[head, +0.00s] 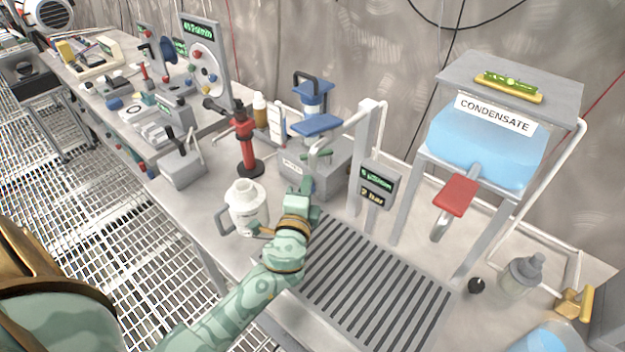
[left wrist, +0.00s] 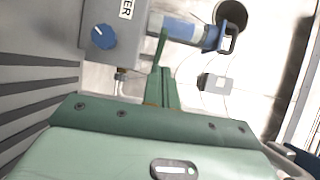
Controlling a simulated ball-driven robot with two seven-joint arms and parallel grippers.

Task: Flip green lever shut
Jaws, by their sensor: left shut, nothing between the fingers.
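The green lever (head: 318,155) is on the grey unit (head: 325,178) with the blue-topped cylinder (head: 312,100). It lies roughly level, below the blue plate. My left gripper (head: 304,188) is shut and empty, at the near side of this unit and just below the lever. In the left wrist view the shut fingers (left wrist: 161,88) point at the unit's side, next to a blue knob (left wrist: 103,37). A thin green piece (left wrist: 163,46) shows past the fingertips; I cannot tell whether it is the lever or touches them. My right gripper is not in view.
A white jug (head: 246,208) stands close left of my left gripper, with a red stand (head: 246,145) behind it. A slotted drain grate (head: 372,290) lies to the right. A display post (head: 376,188) and the condensate tank (head: 485,150) stand farther right.

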